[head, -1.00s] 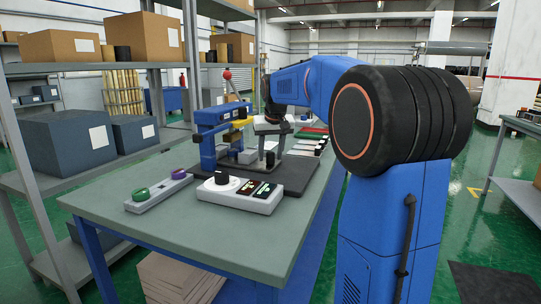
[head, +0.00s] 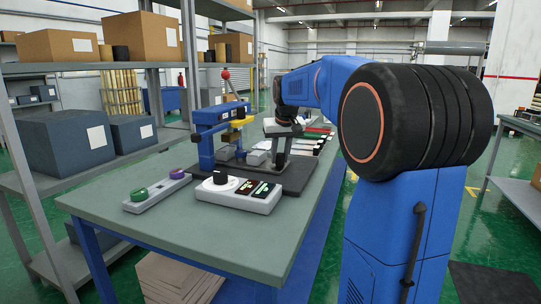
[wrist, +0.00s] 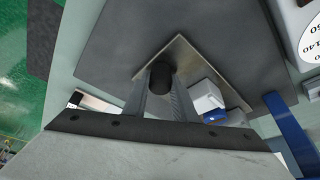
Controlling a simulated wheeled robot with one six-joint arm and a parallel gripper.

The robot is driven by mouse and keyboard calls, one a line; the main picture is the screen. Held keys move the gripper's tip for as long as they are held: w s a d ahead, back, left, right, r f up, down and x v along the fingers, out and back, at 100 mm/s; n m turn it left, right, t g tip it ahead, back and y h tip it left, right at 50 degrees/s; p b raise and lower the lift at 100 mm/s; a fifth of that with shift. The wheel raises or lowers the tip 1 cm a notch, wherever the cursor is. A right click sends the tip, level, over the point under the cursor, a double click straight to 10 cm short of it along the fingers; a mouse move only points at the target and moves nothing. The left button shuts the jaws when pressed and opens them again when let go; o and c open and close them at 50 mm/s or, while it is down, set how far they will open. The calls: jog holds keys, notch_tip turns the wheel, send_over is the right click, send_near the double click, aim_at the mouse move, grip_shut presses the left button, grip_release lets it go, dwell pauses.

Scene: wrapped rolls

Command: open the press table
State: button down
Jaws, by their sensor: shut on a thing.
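The blue press (head: 206,145) stands on a dark base plate (head: 295,182) on the workbench, with a yellow part and a red-ball lever. My gripper (head: 278,160) points down just right of the press. In the wrist view my gripper (wrist: 161,88) is shut on a dark round knob (wrist: 161,74). The knob stands on a square metal plate (wrist: 186,55), which appears to be the press table. The plate lies over the dark base. A white block (wrist: 206,97) is beside the fingers. My gripper hides part of the plate.
A control box (head: 240,194) with a black dial and two displays sits at the front of the green-grey workbench (head: 190,235). A button box (head: 157,192) with green and purple buttons is left of it. Shelving (head: 85,175) with cartons stands left.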

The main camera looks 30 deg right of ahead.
jog(key=s+d, duration=0.1)
jog(key=s, duration=0.1)
jog(key=s+d, duration=0.4)
jog(key=shift+s+d, duration=0.1)
jog(key=shift+s, duration=0.25)
jog(key=c, duration=1.5)
grip_release()
jog(key=shift+o, duration=0.2)
jog(key=v, duration=1.7)
jog(key=shift+r, duration=0.2)
jog(key=shift+s, duration=0.15)
